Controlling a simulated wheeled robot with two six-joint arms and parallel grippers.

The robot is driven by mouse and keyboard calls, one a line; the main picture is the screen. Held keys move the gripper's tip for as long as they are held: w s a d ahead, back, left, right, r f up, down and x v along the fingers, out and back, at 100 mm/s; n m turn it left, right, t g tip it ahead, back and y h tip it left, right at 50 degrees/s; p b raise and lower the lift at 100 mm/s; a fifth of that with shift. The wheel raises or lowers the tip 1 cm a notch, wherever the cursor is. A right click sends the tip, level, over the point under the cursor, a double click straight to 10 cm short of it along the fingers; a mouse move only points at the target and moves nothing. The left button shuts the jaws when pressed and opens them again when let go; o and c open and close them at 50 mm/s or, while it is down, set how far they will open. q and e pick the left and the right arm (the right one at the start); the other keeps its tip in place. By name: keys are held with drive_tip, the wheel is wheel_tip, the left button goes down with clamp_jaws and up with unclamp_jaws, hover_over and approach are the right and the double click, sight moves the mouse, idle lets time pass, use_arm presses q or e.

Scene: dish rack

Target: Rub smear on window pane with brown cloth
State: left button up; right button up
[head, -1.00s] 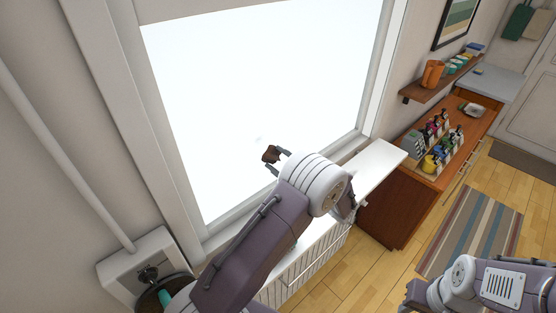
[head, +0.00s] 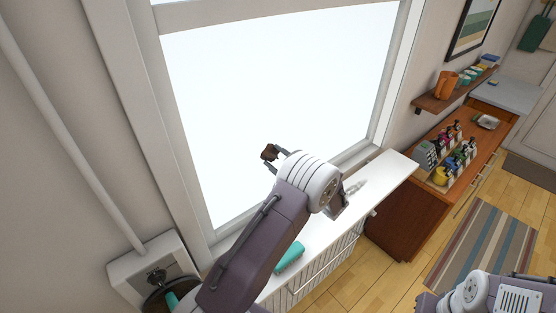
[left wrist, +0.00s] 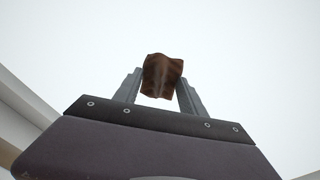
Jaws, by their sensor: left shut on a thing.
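My left gripper (head: 273,158) is shut on a small crumpled brown cloth (head: 269,152). It holds the cloth up in front of the bright window pane (head: 270,80). The left wrist view shows the brown cloth (left wrist: 161,76) pinched between both fingers, with white glass behind it. I cannot tell whether the cloth touches the glass. No smear shows on the pane now; the cloth and gripper cover part of it. My right gripper is out of view; only part of that arm shows at the lower right.
A white sill (head: 320,215) runs below the window, with a teal object (head: 289,257) and a clear object (head: 353,188) on it. A wooden cabinet (head: 400,215) holding bottles and a shelf with orange cups (head: 446,83) stand to the right. A striped rug (head: 480,250) lies on the floor.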

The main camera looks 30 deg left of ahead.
use_arm(q)
drive_tip(key=shift+w, duration=0.15)
drive_tip(key=shift+a, duration=0.3)
drive_tip(key=shift+w+a+b, duration=0.3)
drive_tip(key=shift+a+b, duration=0.05)
drive_tip(key=shift+a, duration=0.25)
idle(0.4)
drive_tip(key=b, duration=0.2)
drive_tip(key=w+b, duration=0.1)
drive_tip(key=shift+d+f+b, duration=0.1)
drive_tip(key=shift+d+b, duration=0.15)
drive_tip(key=shift+b, duration=0.1)
drive_tip(key=shift+s+a, duration=0.25)
drive_tip(key=shift+s, duration=0.35)
